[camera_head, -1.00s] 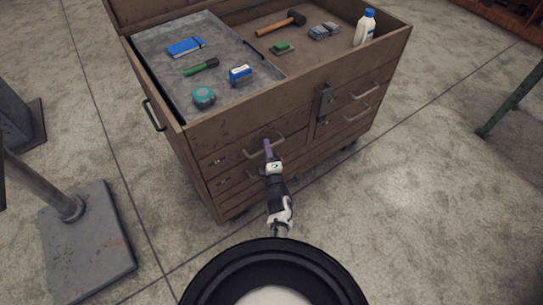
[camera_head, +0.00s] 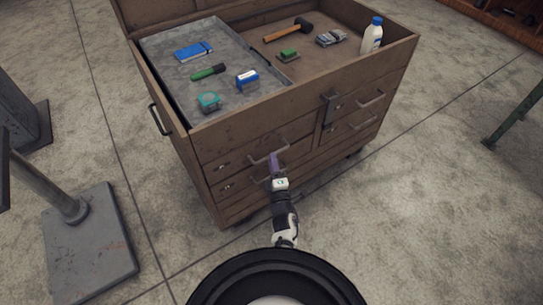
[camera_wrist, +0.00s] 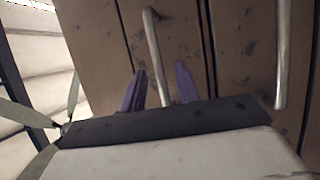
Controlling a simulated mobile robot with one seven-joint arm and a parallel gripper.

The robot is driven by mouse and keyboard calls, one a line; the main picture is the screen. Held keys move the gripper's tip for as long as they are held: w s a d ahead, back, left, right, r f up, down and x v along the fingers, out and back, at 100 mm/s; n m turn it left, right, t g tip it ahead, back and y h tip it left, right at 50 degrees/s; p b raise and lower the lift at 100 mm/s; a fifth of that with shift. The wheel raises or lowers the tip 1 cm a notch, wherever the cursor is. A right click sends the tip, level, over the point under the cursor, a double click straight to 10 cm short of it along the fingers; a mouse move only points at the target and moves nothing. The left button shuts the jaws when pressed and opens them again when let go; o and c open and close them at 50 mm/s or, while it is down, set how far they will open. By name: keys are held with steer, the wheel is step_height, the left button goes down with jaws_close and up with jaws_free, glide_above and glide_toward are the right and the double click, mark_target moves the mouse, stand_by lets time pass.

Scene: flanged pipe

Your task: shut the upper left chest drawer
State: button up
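The brown chest (camera_head: 300,105) stands ahead with its lid up. Its upper left drawer (camera_head: 235,155) has a grey bar handle (camera_head: 267,152), and its front looks about flush with the chest; a small gap cannot be ruled out. My gripper (camera_head: 274,158) is at this handle, at the front of the drawer. In the wrist view, the purple fingers of my gripper (camera_wrist: 160,90) are apart, with one end of a handle bar (camera_wrist: 154,45) showing between them. Contact with the bar cannot be told.
A second handle (camera_wrist: 283,50) runs to the right of the fingers in the wrist view. Tools and a white bottle (camera_head: 372,36) lie or stand in the chest's open top. A grey stand with a flat base (camera_head: 85,240) is at left.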

steer(key=shift+v, duration=1.95)
